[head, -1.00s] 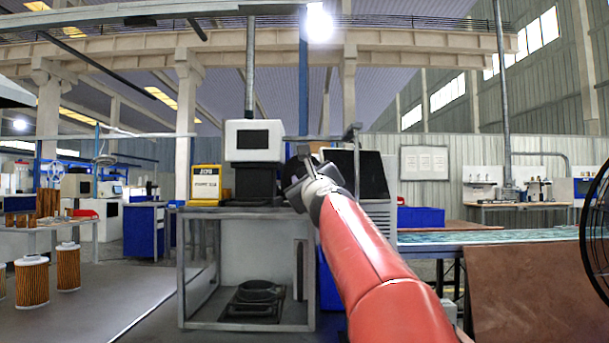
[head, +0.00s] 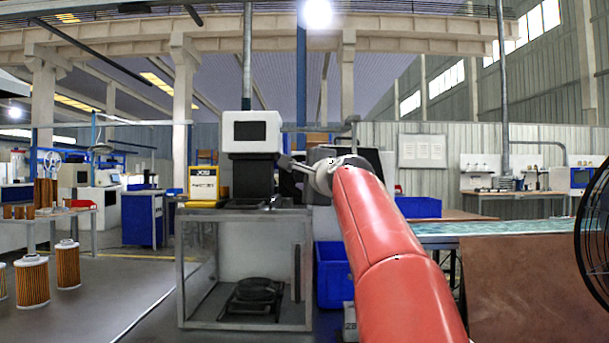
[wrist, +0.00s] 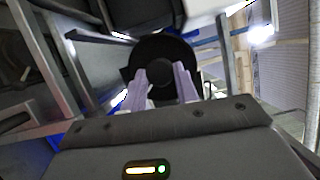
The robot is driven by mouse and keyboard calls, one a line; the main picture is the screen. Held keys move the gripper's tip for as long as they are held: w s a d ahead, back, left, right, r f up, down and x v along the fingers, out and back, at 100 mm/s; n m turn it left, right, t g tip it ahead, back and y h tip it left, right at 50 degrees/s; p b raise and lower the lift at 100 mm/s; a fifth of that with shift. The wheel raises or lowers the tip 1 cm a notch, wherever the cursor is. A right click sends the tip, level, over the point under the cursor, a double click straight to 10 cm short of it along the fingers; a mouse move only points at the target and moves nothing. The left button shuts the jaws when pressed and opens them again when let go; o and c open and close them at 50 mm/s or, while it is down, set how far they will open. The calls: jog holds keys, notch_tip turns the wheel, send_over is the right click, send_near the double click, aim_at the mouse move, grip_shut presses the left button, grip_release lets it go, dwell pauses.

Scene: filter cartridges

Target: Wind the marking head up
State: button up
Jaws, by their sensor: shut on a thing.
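The marking head is a white box with a dark screen (head: 257,131) on a dark column above a grey-framed stand (head: 240,212). My gripper (head: 284,161) is at the right side of this column, at the end of my red arm. In the wrist view, the two pale fingers of my gripper (wrist: 162,84) are closed on a dark round knob (wrist: 175,68) at the middle of a dark disc. The fingertips and wrist hide part of the knob. In the head view the knob is too small to make out.
A yellow box (head: 203,183) stands on the stand to the left of the column. A blue bin (head: 333,275) is to the right below. Filter cartridges (head: 67,265) stand at the far left. A black round guard (head: 596,225) is at the right edge.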

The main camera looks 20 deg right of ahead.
jog(key=shift+n, duration=0.5)
jog(key=shift+g, duration=0.3)
jog(key=shift+a, duration=0.1)
jog(key=o, duration=1)
jog(key=s+b, duration=0.2)
jog(key=s, duration=0.5)
jog(key=shift+s+r, duration=0.15)
jog(key=shift+s, duration=0.2)
jog(key=shift+a, duration=0.1)
